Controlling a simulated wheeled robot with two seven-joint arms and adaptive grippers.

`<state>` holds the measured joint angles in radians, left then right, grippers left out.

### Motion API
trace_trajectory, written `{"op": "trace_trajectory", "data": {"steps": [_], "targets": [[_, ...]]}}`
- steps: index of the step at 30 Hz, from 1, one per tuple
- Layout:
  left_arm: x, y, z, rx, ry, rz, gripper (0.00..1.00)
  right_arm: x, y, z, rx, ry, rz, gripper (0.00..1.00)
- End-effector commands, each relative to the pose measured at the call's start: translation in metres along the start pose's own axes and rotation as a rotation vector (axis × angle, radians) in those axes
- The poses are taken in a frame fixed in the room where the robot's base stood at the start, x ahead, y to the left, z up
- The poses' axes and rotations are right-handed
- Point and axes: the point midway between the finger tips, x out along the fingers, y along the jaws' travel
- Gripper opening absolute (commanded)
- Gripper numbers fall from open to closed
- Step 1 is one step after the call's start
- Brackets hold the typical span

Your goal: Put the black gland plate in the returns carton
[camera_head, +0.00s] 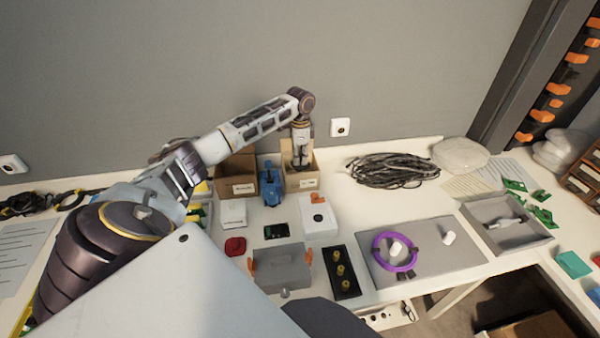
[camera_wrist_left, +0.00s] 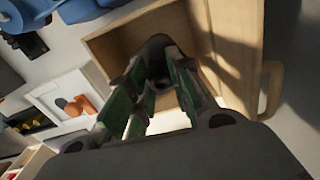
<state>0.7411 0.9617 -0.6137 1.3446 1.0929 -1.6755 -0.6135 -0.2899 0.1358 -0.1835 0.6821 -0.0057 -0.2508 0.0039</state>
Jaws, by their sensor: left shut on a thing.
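Most of the plate is hidden by the fingers. The cartons' labels are too small to read, so I cannot tell which is the returns carton. My right gripper is not in view.
The other carton (camera_head: 236,182) stands to the left, with a blue tool (camera_head: 270,187) between the two. A white box (camera_head: 318,219) stands in front, and a black cable coil (camera_head: 392,170) lies to the right. The wall is close behind.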

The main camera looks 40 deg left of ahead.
Motion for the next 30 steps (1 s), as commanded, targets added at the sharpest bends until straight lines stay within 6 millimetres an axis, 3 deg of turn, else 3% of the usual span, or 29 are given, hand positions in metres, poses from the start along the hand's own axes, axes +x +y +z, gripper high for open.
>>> {"op": "trace_trajectory", "data": {"steps": [6,20,30], "targets": [[0.023,0.0,0.0,-0.001,0.0,0.0,0.0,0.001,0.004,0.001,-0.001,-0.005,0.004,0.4],[0.029,0.0,0.0,0.0,0.0,0.0,0.0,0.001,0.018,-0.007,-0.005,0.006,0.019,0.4],[0.065,0.0,0.0,0.0,0.0,0.0,0.0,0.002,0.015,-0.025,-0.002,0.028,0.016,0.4]]}}
